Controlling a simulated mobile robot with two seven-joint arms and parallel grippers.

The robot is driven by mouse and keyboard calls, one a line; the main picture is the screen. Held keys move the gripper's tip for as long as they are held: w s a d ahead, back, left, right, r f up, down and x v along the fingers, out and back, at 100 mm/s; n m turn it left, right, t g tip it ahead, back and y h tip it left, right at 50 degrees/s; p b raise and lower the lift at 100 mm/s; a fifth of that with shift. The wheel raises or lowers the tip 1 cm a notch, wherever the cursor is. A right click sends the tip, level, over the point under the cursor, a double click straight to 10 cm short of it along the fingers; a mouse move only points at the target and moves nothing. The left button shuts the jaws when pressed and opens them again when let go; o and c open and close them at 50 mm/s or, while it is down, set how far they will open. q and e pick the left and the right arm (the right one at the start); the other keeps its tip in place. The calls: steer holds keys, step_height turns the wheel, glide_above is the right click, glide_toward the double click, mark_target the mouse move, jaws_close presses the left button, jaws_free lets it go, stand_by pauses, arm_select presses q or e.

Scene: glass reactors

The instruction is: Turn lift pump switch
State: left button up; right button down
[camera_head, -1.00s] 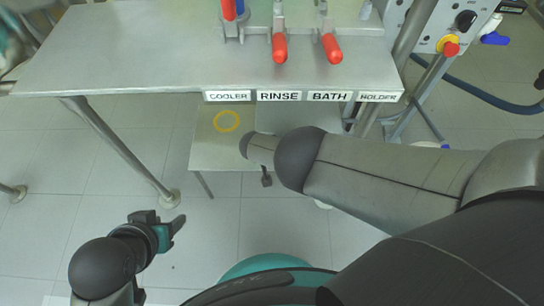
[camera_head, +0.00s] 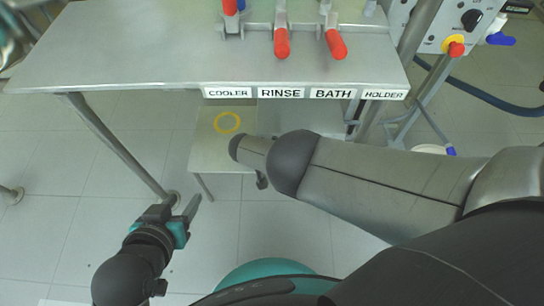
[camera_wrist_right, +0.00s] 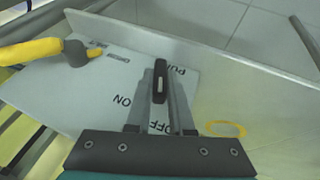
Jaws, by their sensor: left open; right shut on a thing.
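The lift pump switch (camera_wrist_right: 160,82) is a small black lever on a pale panel (camera_wrist_right: 105,82) in the right wrist view. The panel carries upside-down lettering, including ON and OFF. My right gripper (camera_wrist_right: 160,98) is shut on the switch, its fingers on either side of it. The OFF lettering lies close by the fingers and is partly covered. In the head view my right arm hides most of this spot. My left gripper (camera_head: 188,212) is open and empty, low over the floor at the lower left, away from the panel.
A yellow ring (camera_head: 227,122) marks a low shelf (camera_head: 215,151).

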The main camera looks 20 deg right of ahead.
steer(key=shift+w+d+r, duration=0.1)
steer(key=shift+w+r, duration=0.1)
steer(key=shift+w, duration=0.15)
steer(key=c, duration=0.8)
jaws_free()
steer(key=shift+s+f, duration=0.1)
steer(key=shift+s, duration=0.1)
